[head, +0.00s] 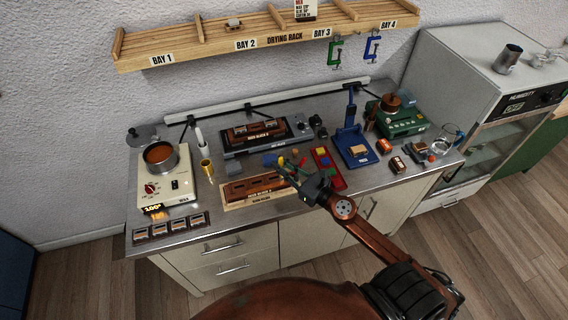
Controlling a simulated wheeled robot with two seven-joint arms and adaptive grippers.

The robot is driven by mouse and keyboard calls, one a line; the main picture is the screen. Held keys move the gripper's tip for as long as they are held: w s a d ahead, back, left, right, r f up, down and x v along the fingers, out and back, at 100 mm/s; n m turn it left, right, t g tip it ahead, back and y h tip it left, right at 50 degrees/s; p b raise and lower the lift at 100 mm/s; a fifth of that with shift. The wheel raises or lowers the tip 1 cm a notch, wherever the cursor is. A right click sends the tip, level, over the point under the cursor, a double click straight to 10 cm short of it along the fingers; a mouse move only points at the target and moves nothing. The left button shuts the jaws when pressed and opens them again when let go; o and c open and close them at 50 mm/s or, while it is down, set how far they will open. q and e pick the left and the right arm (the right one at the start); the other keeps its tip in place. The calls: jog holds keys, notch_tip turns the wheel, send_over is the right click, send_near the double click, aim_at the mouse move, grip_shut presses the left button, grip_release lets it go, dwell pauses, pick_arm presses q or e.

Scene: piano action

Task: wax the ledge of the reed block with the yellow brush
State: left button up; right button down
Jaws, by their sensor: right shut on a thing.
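My right gripper (289,171) reaches in from the lower right over the middle of the bench. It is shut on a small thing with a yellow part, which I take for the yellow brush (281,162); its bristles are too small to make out. A brown reed block (252,187) lies on a pale labelled board at the bench front, just left of and below the gripper tips. Another brown block (256,131) sits in a dark grey fixture behind. I cannot tell whether the brush touches the front block. My left gripper is not in view.
A hot plate with a pot (161,157) stands at left, a brass cup (207,167) beside it. A red tray (328,169) with coloured pieces and a blue stand (354,147) are right of the gripper. A drying rack (270,41) hangs above.

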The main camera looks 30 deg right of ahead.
jog(key=shift+w+a+p, duration=0.15)
jog(key=shift+a+p, duration=0.1)
jog(key=shift+a, duration=0.35)
jog(key=shift+w+a+p, duration=0.15)
jog(key=shift+a+p, duration=0.1)
jog(key=shift+a, duration=0.3)
jog(key=a+p, duration=0.1)
jog(key=w+a+p, duration=0.1)
jog(key=a, duration=0.1)
jog(key=shift+r, duration=0.15)
